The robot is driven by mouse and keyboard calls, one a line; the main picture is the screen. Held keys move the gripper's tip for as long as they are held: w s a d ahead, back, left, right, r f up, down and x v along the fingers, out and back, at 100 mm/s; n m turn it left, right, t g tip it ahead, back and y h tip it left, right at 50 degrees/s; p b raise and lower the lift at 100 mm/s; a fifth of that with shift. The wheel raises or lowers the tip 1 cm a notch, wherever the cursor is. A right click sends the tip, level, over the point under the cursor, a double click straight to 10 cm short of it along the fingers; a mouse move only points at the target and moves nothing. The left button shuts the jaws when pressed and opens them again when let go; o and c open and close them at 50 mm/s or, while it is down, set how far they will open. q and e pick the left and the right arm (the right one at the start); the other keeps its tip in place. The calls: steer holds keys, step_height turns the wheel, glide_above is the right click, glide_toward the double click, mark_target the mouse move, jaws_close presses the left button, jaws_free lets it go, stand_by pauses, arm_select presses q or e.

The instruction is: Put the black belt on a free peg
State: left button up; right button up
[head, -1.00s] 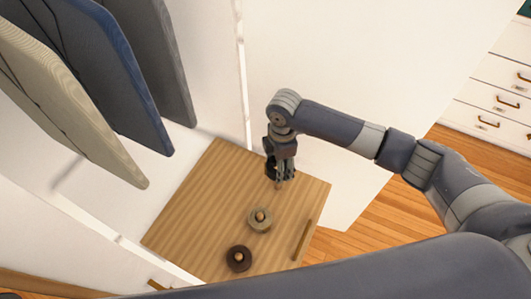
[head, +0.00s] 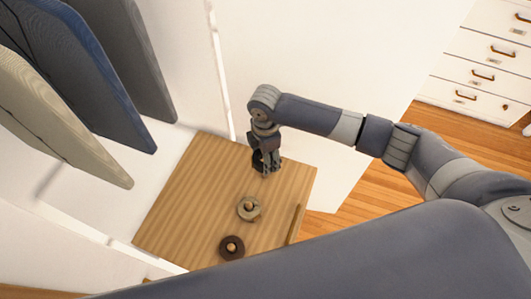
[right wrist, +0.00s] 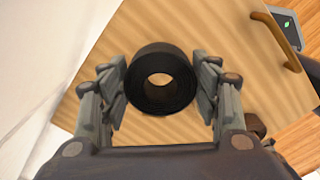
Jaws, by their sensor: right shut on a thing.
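The black belt (right wrist: 135,82) is a rolled ring with a hole through its middle. My right gripper (right wrist: 161,85) is shut on it, one finger on each side. In the head view the belt (head: 257,161) shows as a dark shape at the right gripper (head: 266,168), over the far right part of the wooden board (head: 180,215). Pale wood colour shows through the hole; I cannot tell whether a peg is under it. On the board, a tan rolled belt (head: 243,215) and a dark brown one (head: 225,254) each sit around a peg. My left gripper is out of view.
Grey, blue and beige hanging garments (head: 100,90) are left of the board. A white panel (head: 320,60) stands behind it. The board has a front handle (head: 293,223). A white drawer unit (head: 480,60) is at the far right.

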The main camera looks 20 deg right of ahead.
steer(key=shift+f+b, duration=1.75)
steer(key=shift+f, duration=2.3)
steer(key=o, duration=1.2)
steer(key=shift+r, duration=0.1)
step_height(320, 180, up, 12)
steer(key=shift+f, duration=0.1)
